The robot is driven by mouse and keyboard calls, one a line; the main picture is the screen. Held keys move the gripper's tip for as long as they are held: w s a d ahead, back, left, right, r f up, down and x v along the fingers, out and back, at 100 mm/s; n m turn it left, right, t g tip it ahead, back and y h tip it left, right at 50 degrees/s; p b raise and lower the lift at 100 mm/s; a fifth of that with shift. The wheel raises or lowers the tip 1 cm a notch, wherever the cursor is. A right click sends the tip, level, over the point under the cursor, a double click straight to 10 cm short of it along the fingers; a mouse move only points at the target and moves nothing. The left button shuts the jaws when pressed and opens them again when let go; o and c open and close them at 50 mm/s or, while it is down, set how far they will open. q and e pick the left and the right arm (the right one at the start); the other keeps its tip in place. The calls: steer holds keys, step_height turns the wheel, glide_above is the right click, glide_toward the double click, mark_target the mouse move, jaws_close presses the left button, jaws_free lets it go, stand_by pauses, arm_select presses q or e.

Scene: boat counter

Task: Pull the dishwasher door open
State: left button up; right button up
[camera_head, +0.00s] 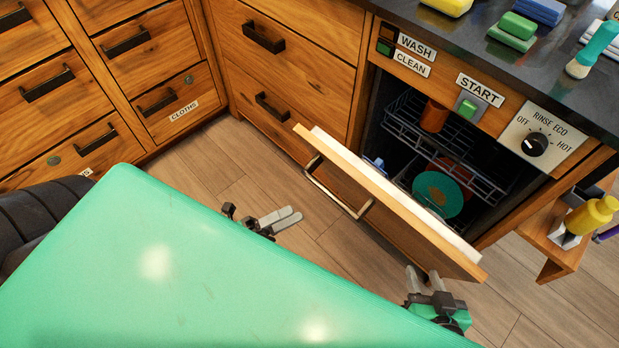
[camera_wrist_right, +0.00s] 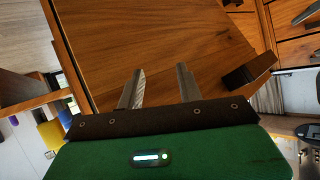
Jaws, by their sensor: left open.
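The wooden dishwasher door (camera_head: 400,222) is tilted partly open, its top edge leaning out from the cabinet. Its metal bar handle (camera_head: 338,192) is on the outer face, with neither gripper on it. My right gripper (camera_head: 424,278) is by the outer face near the door's right end. The right wrist view shows its two fingers (camera_wrist_right: 158,78) apart and empty, pointing at the wooden door face (camera_wrist_right: 150,40); I cannot tell whether they touch. My left gripper (camera_head: 293,212) is open and empty, left of the door and apart from it.
Inside the dishwasher are a wire rack (camera_head: 455,160), an orange cup (camera_head: 434,116) and a teal plate (camera_head: 438,194). A start button (camera_head: 467,107) and dial (camera_head: 535,145) sit above. A side shelf (camera_head: 556,245) holds a yellow bottle (camera_head: 592,215). Drawers (camera_head: 285,60) stand left of the dishwasher.

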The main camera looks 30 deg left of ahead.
arm_select(q)
steer(key=shift+v, duration=1.55)
